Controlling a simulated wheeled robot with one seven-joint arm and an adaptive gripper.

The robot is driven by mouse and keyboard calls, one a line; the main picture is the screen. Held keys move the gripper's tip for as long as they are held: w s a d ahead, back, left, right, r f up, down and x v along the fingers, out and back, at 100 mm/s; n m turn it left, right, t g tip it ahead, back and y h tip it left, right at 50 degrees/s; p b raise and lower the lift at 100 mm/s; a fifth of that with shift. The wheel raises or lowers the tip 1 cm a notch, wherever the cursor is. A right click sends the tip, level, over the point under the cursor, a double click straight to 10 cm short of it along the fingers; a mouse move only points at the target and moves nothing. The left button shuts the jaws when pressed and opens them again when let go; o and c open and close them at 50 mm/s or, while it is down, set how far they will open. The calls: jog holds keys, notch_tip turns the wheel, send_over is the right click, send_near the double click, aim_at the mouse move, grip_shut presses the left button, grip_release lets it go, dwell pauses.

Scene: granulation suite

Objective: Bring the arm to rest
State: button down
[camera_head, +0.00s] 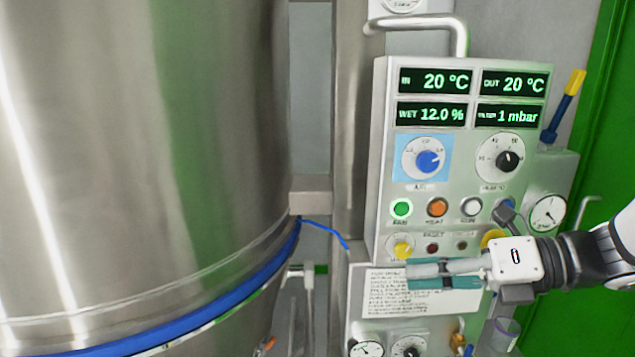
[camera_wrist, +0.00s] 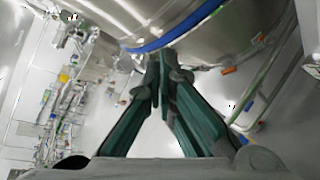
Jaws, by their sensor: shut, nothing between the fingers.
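My gripper (camera_head: 412,276) reaches in from the right in the head view, in front of the lower part of the control panel (camera_head: 383,170). Its teal fingers point left, lie close together and hold nothing. In the wrist view the fingers (camera_wrist: 160,62) meet at their tips, with the vessel beyond them. The gripper and wrist hide part of the panel's lower controls and of the printed label (camera_head: 385,303). From these views I cannot tell how far the fingers are from the panel.
A large steel vessel (camera_head: 140,150) with a blue band (camera_head: 200,318) fills the left.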

jog(key=s+a+f+n+g+h, duration=0.1)
jog(key=s+a+n+g+h, duration=0.15)
jog(key=s+n, duration=0.45)
jog(key=s+a+f+n+g+h, duration=0.15)
jog(key=s+n+h, duration=0.3)
jog(key=n, duration=0.45)
jog(key=s+d+r+n+t+h, duration=0.1)
jog(key=d+n+t+h, duration=0.1)
jog(key=n, duration=0.6)
jog(key=s+d+n+t+h, duration=0.1)
jog(key=d+n+h, duration=0.3)
jog(key=n, duration=0.4)
jog(key=shift+s+d+r+t+h, duration=0.3)
jog(key=shift+d+r+t, duration=0.1)
jog(key=shift+d, duration=0.35)
